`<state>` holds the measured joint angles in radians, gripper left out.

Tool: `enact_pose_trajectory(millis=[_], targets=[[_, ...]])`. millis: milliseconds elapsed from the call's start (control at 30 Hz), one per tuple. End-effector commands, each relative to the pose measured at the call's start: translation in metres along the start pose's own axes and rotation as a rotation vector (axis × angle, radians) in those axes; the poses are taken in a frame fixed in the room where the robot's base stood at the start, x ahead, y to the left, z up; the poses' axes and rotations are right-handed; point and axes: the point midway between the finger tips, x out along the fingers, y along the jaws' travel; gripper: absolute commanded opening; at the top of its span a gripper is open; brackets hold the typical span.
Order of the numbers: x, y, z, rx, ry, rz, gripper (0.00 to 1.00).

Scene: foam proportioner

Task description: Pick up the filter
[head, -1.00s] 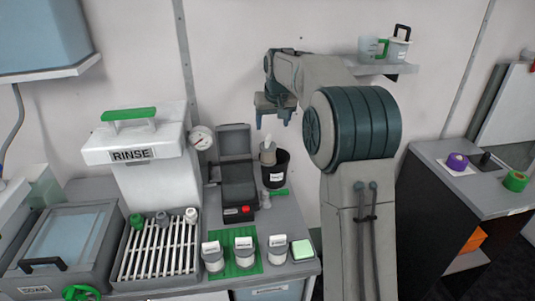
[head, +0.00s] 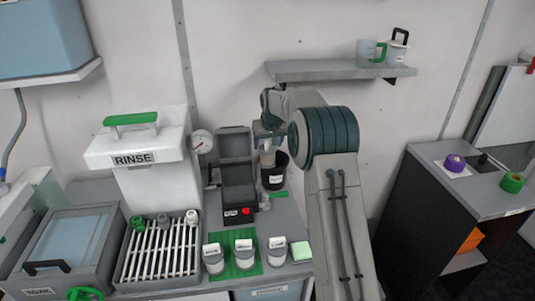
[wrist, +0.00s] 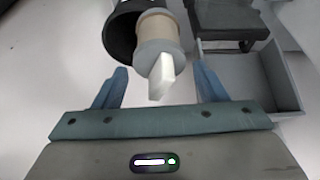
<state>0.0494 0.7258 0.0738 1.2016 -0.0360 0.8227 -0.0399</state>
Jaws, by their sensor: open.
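What looks like the filter (head: 267,158) is a tan cylinder with a grey end cap and a white tab. In the wrist view the open fingers of my gripper (wrist: 160,76) are on either side of the tab, with gaps on both sides.
A dark open-lidded box (head: 238,190) stands left of the cup. A white rinse tank (head: 150,170), a slatted rack (head: 160,250) and several labelled jars (head: 244,255) on a green mat are further left and in front. A wall shelf (head: 335,72) is above my arm.

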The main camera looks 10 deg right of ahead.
Motion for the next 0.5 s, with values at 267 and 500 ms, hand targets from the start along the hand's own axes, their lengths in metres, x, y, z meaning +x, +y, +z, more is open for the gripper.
enact_pose_trajectory(millis=[267, 500], targets=[[0.035, 0.000, 0.000, 0.001, -0.002, -0.001, 0.66], [0.040, 0.000, 0.001, 0.000, -0.001, 0.000, 0.66]])
